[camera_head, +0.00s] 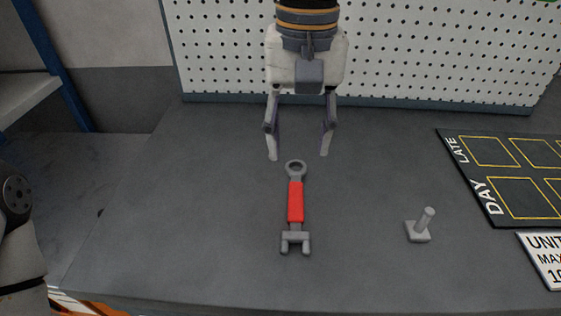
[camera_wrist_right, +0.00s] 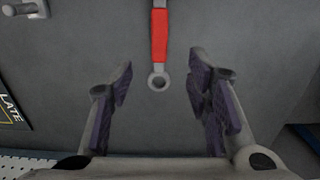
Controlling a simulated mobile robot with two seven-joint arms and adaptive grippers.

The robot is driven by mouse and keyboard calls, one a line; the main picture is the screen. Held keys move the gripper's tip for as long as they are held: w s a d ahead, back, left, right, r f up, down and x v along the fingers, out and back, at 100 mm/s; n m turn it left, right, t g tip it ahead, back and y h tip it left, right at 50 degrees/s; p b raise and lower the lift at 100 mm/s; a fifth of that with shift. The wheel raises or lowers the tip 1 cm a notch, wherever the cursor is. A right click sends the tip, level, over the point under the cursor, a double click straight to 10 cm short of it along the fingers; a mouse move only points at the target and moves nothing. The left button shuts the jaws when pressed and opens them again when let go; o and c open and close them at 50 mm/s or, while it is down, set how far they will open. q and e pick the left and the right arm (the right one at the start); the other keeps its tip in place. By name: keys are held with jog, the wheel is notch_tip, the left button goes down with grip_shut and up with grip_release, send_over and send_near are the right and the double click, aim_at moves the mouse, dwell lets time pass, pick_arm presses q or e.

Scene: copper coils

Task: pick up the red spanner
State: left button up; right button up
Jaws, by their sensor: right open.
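The red spanner (camera_head: 295,202) lies flat on the grey table, with a red handle, a grey ring end toward the pegboard and a grey forked end toward me. My right gripper (camera_head: 298,156) is open and empty, with its fingertips on either side of the ring end in the head view. In the right wrist view the red spanner (camera_wrist_right: 159,38) shows its ring end just beyond and between the open fingers (camera_wrist_right: 160,72), and its forked end is out of frame. The fingers do not touch it. My left gripper is not in view.
A small grey peg on a square base (camera_head: 419,226) stands to the right of the spanner. A black board with yellow squares (camera_head: 486,209) and a white sign (camera_head: 541,255) lie farther right. A white pegboard (camera_head: 400,50) rises behind. The table left of the spanner is clear.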

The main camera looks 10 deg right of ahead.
aim_at(296, 201)
jog(key=f, duration=0.1)
jog(key=s+f, duration=0.1)
jog(key=f, duration=0.1)
jog(key=shift+d+b, duration=0.1)
jog(key=shift+b, duration=0.2)
jog(key=f, duration=0.5)
jog(key=f+b, duration=0.1)
jog(key=f, duration=0.2)
jog(key=shift+s+a, duration=0.15)
jog(key=shift+a, duration=0.1)
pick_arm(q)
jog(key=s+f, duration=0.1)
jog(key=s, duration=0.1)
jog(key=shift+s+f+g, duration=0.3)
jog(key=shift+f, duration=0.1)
pick_arm(e)
jog(key=shift+r, duration=0.1)
jog(key=shift+c, duration=0.6)
grip_shut()
